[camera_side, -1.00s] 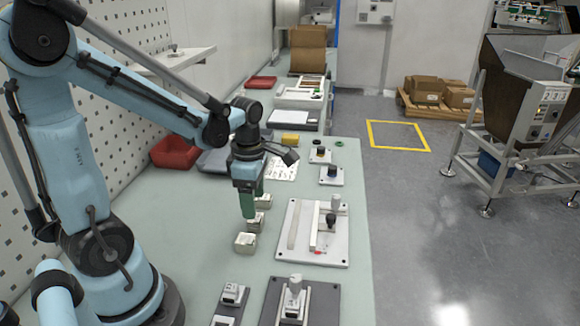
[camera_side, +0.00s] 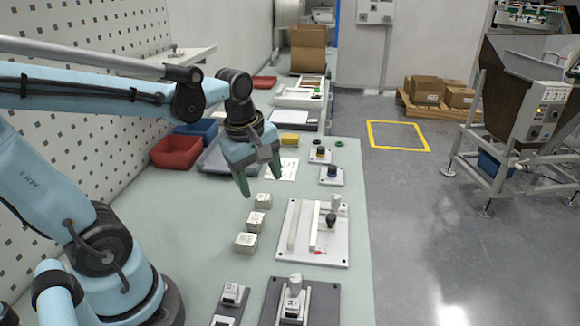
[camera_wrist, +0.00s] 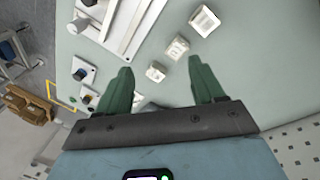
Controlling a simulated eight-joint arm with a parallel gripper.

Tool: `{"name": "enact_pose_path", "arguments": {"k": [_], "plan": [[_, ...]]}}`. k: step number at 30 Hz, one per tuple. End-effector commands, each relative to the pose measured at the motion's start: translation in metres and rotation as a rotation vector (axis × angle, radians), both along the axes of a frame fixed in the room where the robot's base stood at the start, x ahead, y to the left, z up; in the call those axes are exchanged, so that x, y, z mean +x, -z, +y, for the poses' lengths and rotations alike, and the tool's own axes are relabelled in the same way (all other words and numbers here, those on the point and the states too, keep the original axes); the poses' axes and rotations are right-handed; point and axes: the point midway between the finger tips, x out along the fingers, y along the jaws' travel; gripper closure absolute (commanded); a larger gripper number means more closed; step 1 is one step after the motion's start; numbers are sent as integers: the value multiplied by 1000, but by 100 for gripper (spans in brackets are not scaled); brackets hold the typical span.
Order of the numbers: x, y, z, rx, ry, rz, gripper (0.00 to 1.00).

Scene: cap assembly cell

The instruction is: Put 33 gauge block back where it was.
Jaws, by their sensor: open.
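Three pale gauge blocks stand apart in a row on the green bench: a near one (camera_side: 246,243), a middle one (camera_side: 256,221) and a far one (camera_side: 263,200). In the wrist view the near (camera_wrist: 204,21), middle (camera_wrist: 177,47) and far (camera_wrist: 156,72) blocks also show. Their markings are too small to read, so I cannot tell which is 33. My gripper (camera_side: 262,184), with green fingers, is open, empty and tilted above the bench by the far block. In the wrist view my fingertips (camera_wrist: 160,67) are spread wide, with the far block showing between them.
A fixture plate (camera_side: 337,240) with rails and a dark knob lies right of the blocks. Another fixture (camera_side: 323,305) is at the front. Red (camera_side: 177,152) and blue-grey (camera_side: 214,163) bins and a printed sheet (camera_side: 289,163) lie behind. Bench left of the blocks is clear.

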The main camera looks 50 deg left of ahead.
Motion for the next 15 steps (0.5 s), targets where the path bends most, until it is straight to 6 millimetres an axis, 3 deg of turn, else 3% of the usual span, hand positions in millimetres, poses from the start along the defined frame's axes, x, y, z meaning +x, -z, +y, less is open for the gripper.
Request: {"name": "enact_pose_path", "arguments": {"k": [9,15], "plan": [[-2,-4,-36,302,893,-196,32],[-2,-5,-52,506,1288,-270,32]]}}
